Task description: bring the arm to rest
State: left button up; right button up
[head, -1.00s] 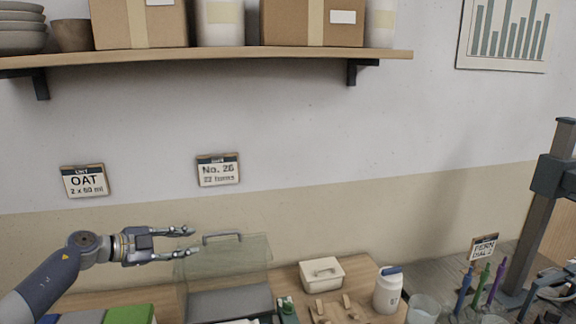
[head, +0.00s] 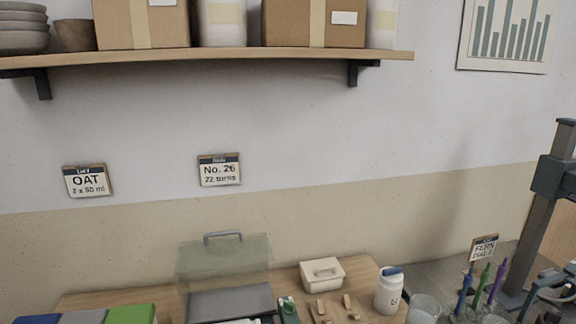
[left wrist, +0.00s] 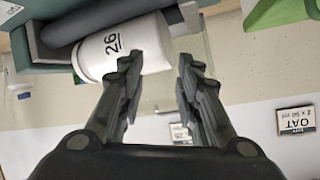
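My left gripper (left wrist: 159,75) shows in the left wrist view with its two dark fingers spread apart and nothing visible held between them. A white container marked 26 (left wrist: 108,47) lies behind the left finger in that picture, which covers part of it. I cannot tell whether they touch. My left arm and gripper are out of the head view. My right gripper is in neither view.
In the head view, a clear cover with a handle (head: 224,262), a white lidded box (head: 322,274) and a white jar (head: 388,291) stand on the wooden table (head: 105,298). A green-topped thing (head: 132,314) is at bottom left. A shelf (head: 215,57) hangs above.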

pick_arm(q)
jog(key=s+f+n+g, duration=0.1)
jog(key=s+f+g, duration=0.35)
jog(key=s, duration=0.95)
jog(key=s+f+g, duration=0.3)
jog(key=s+g, duration=0.2)
jog(key=s, duration=0.8)
notch_tip(320, 180, down, 28)
jog(key=s+b, duration=0.1)
jog(key=b, duration=0.2)
jog(key=s+a+f+g+b, duration=0.2)
jog(key=s+a+f, duration=0.1)
jog(key=s+f, duration=1.4)
notch_tip(320, 180, down, 2)
jog(key=shift+s+a+f+b, duration=0.2)
jog(key=shift+b, duration=0.2)
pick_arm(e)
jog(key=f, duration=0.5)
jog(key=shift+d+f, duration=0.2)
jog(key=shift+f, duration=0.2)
